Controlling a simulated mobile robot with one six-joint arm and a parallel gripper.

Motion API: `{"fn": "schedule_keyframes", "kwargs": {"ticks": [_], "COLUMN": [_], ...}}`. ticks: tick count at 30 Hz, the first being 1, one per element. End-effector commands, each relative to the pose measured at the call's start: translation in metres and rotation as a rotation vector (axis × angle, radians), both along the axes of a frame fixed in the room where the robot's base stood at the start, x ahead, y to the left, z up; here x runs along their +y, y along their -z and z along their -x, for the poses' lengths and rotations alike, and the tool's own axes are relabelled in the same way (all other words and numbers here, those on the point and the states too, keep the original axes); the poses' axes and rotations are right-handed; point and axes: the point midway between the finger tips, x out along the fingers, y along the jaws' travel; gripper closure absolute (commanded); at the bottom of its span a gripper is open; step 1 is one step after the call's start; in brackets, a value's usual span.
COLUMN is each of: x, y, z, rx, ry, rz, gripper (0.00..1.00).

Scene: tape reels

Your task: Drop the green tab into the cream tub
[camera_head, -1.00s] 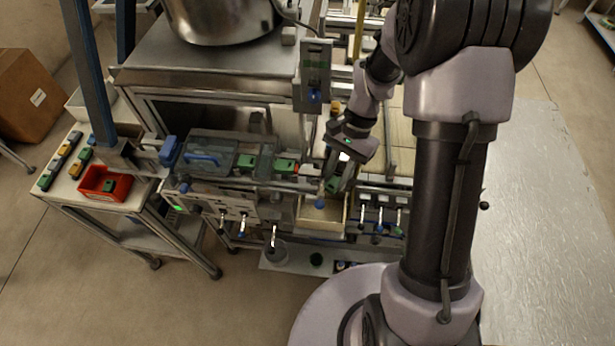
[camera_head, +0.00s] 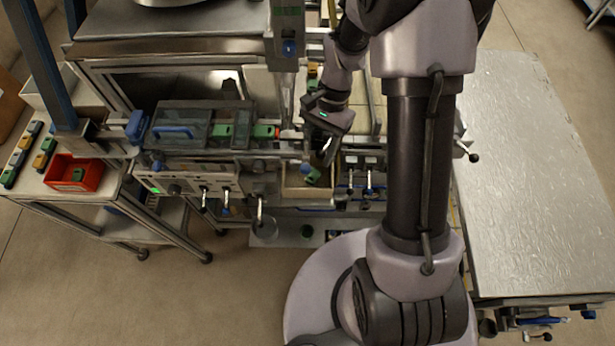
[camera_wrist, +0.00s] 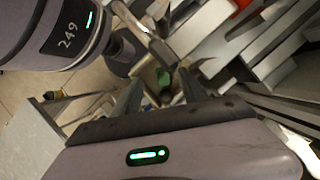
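The cream tub (camera_head: 308,195) is a small open box at the front of the machine, right of the centre. A green tab (camera_head: 313,175) shows within its opening and appears to lie in the tub. My gripper (camera_head: 322,158) is just above the tub, pointing down. In the wrist view the two dark fingers (camera_wrist: 158,84) stand apart. The green tab (camera_wrist: 164,77) shows small between and beyond them, apparently not touching either. The tub's floor is partly hidden by the fingers.
A red bin (camera_head: 88,172) with a green piece in it stands on the left side table, beside several coloured tabs. A clear-lidded box (camera_head: 190,125) and levers line the machine's front. A broad metal table top (camera_head: 530,180) lies to the right.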

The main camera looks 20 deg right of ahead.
Motion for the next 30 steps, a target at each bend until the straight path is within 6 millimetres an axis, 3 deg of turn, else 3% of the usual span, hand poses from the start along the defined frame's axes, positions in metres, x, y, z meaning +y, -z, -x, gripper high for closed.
{"fn": "schedule_keyframes", "kwargs": {"ticks": [11,17,24,30], "x": [-0.002,-0.015,-0.035,-0.047], "y": [-0.008,-0.050,-0.116,-0.153], "z": [-0.002,-0.014,-0.032,-0.042], "rx": [-0.001,-0.003,-0.003,-0.001], "ry": [0.000,0.001,0.002,0.001], "rz": [0.001,0.001,0.001,0.000], "gripper": [0.49,0.49,0.49,0.49]}}
